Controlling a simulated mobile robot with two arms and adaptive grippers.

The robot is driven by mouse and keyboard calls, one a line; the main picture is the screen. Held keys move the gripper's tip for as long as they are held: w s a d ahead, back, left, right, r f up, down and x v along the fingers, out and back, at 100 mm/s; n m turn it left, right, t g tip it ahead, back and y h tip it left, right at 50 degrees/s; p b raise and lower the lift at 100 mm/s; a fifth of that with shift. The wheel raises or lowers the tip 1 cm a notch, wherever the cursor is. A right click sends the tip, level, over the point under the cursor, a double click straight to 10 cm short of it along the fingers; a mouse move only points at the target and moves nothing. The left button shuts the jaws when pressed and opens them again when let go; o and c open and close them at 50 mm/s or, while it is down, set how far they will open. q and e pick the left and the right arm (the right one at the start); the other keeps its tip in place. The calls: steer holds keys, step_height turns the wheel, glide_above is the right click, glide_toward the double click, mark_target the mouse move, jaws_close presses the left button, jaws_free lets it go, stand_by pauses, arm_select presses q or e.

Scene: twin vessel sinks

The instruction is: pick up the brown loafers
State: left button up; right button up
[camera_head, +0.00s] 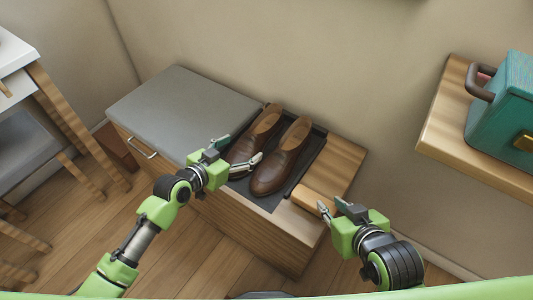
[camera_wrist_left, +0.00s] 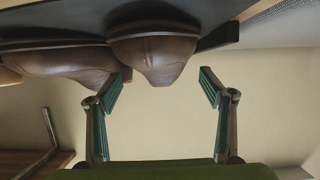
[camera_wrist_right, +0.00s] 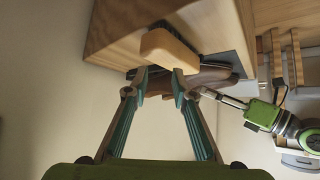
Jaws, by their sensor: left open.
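A pair of brown leather loafers lies side by side on a dark tray (camera_head: 312,153) on a wooden bench. The left loafer (camera_head: 245,148) is partly hidden by my left gripper (camera_head: 240,151); the right loafer (camera_head: 280,166) shows more fully. My left gripper is open and empty at the left loafer's front. In the left wrist view (camera_wrist_left: 162,80) its fingers lie either side of one loafer's toe (camera_wrist_left: 153,55), with no grip on it. My right gripper (camera_head: 331,207) is partly open at the bench's front right, its fingertips close to a wooden-backed brush (camera_wrist_right: 168,50).
A grey cushion (camera_head: 185,105) covers the bench's left part. The brush also shows in the head view (camera_head: 308,197), at the bench's right. A wall shelf with a teal case (camera_head: 508,110) is at the right. A table and stool (camera_head: 35,140) stand at the left.

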mark_target(244, 144)
arm_select(q)
steer(key=b+x, duration=0.1)
steer(key=x, duration=0.3)
steer(key=shift+w+f+b, duration=0.15)
steer(key=shift+w+b, duration=0.05)
steer(key=shift+b, duration=0.15)
steer(key=shift+w, duration=0.1)
steer(key=c, duration=1.7)
steer(key=shift+w, duration=0.1)
steer(key=shift+c, duration=0.8)
arm_select(e)
steer(key=w+a+r+t+y, duration=0.1)
steer(key=w+a+r+t, duration=0.1)
steer(key=w+r+t, duration=0.3)
step_height(244, 144, up, 3)
steer(key=shift+w+a+r, duration=0.1)
steer(key=shift+w+a, duration=0.25)
steer(key=shift+w, duration=0.2)
